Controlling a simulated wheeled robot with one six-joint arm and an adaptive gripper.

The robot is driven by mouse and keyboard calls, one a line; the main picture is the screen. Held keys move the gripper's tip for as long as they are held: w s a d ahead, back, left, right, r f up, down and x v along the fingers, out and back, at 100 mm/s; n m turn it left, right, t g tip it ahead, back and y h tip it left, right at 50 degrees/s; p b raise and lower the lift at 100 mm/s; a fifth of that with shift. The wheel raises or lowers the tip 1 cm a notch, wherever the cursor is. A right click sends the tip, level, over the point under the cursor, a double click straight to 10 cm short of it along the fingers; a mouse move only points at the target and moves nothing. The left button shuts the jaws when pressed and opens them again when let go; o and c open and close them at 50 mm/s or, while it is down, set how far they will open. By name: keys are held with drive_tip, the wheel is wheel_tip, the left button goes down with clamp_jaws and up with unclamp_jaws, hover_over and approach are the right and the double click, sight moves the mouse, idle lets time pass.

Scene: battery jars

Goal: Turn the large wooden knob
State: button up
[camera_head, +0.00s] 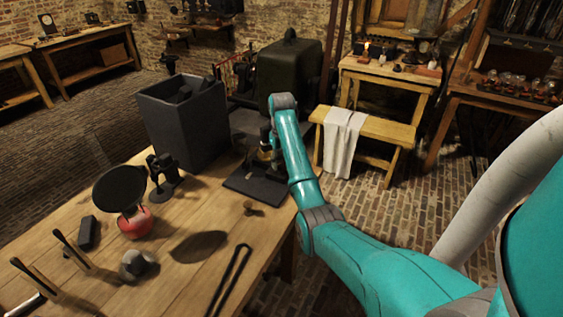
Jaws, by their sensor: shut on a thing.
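My teal arm reaches over the right part of the wooden table, and my dark gripper (266,138) points down at its far end. It is shut on the large wooden knob (266,155), a small brownish shape above a dark flat base (250,188). The arm and the gripper hide much of the knob, so its angle cannot be told. A small wooden peg-like piece (249,207) stands apart on the table in front of the base.
A tall dark open bin (185,125) stands left of my gripper, with a dark green case (289,68) behind. A black disc (119,188) on a red base, dark tools and black tongs (230,278) occupy the table (175,284). A bench with a white cloth (343,140) stands to the right.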

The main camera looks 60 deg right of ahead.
drive_tip(key=o, duration=1.1)
drive_tip(key=shift+o, duration=0.2)
